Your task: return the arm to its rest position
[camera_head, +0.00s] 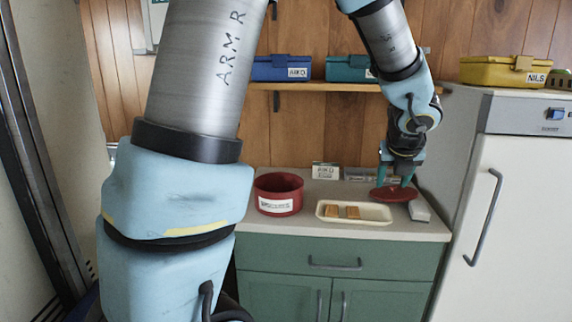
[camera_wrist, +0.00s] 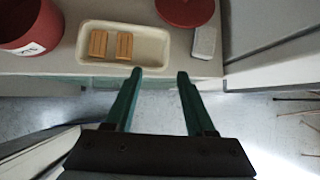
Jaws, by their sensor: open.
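My gripper (camera_head: 397,178) hangs from the arm at the right end of the counter, fingers pointing down, open and empty. In the wrist view its two teal fingers (camera_wrist: 160,74) stand apart, with nothing between them. Their tips show over the counter's front edge, just below the cream tray (camera_wrist: 153,33), with floor behind the lower finger parts. In the head view the fingers overlap the round red lid (camera_head: 393,194); the wrist view shows the lid (camera_wrist: 186,8) farther back, apart from the fingers.
A labelled red tin (camera_head: 279,194) stands left of the cream tray (camera_head: 354,219), which holds two brown bars (camera_head: 342,211). A grey-white block (camera_head: 420,211) lies at right. A shelf (camera_head: 320,87) with blue and teal boxes is behind the arm. A white fridge (camera_head: 515,200) stands at right.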

